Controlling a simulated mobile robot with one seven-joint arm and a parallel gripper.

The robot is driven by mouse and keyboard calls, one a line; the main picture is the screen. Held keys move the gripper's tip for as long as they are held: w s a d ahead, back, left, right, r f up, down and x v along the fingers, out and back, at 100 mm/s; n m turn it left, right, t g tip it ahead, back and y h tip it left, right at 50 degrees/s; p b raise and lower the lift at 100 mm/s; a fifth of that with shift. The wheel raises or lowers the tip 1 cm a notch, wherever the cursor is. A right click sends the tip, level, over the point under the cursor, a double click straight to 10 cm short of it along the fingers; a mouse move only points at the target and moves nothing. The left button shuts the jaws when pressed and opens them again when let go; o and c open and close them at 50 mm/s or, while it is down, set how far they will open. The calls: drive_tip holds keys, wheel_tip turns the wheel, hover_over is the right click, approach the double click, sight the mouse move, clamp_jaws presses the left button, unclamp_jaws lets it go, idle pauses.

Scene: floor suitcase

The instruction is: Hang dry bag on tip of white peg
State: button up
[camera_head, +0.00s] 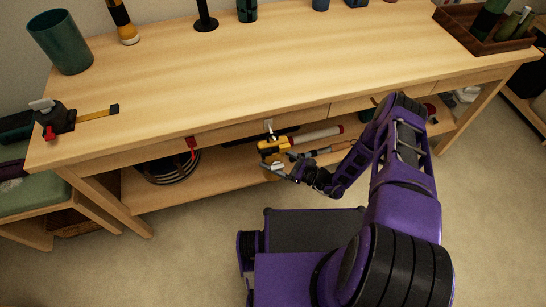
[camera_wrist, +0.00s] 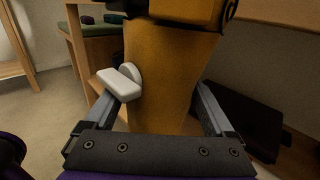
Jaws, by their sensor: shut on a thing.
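The dry bag is yellow-orange, with a darker top edge and a black clip, and fills the middle of the wrist view (camera_wrist: 170,80). In the head view it shows at the table's front (camera_head: 270,146). My gripper (camera_head: 284,170) is shut on the dry bag, with one finger on each side of it in the wrist view (camera_wrist: 165,122). A white peg (camera_head: 268,124) is on the table's front face, just above the bag in the head view. I cannot tell whether bag and peg touch. A white knob-like piece (camera_wrist: 120,84) overlaps the bag's left side.
A red peg (camera_head: 191,143) is on the table front to the left. The lower shelf (camera_head: 220,172) holds a coiled black item (camera_head: 167,166) and a white tube (camera_head: 318,134). The tabletop (camera_head: 240,72) is above. Floor at the lower left is clear.

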drive_tip(key=o, duration=1.5)
drive_tip(key=shift+c, duration=0.2)
drive_tip(key=v, duration=1.7)
drive_tip(key=shift+d, duration=0.15)
drive_tip(key=shift+r, duration=0.1)
